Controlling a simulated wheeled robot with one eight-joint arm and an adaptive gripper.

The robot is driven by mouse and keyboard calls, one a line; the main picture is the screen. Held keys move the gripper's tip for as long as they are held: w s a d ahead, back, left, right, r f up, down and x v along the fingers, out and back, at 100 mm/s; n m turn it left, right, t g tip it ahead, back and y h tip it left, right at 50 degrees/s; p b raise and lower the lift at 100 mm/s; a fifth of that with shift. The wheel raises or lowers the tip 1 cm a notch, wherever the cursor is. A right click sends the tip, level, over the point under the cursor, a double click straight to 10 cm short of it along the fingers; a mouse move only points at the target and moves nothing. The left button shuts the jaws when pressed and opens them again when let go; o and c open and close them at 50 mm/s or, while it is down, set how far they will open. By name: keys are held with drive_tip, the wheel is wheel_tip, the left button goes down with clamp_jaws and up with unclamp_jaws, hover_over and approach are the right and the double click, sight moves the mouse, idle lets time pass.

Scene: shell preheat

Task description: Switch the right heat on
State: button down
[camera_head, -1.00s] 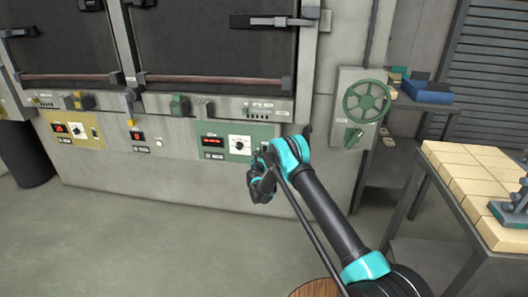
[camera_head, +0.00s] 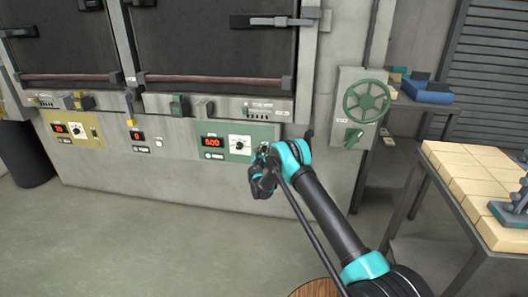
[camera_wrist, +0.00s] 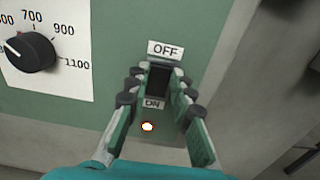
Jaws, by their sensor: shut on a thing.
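The right heat switch (camera_wrist: 158,78) is a dark toggle on the green control panel (camera_wrist: 110,105), between an OFF label above and an ON label below. My gripper (camera_wrist: 160,92) has its fingers on both sides of the switch and is shut on it. In the head view, my gripper (camera_head: 258,168) is at the right end of the green panel (camera_head: 265,136) and hides the switch. The panel's display (camera_head: 212,142) shows red digits, perhaps 600 or 500.
A black temperature dial (camera_wrist: 30,52) is left of my gripper. A yellow panel (camera_head: 75,130) is further left. A green handwheel (camera_head: 366,101) and a table of pale bricks (camera_head: 470,178) are to the right. The floor in front is clear.

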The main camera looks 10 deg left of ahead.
drive_tip(key=shift+s+f+t, duration=0.1)
drive_tip(key=shift+f+t, duration=0.05)
drive_tip(key=shift+t, duration=0.45)
drive_tip(key=c, duration=1.3)
unclamp_jaws()
drive_tip(key=s, duration=0.8)
drive_tip(key=s+f, duration=0.1)
drive_tip(key=s, duration=0.3)
drive_tip(key=shift+a, duration=0.2)
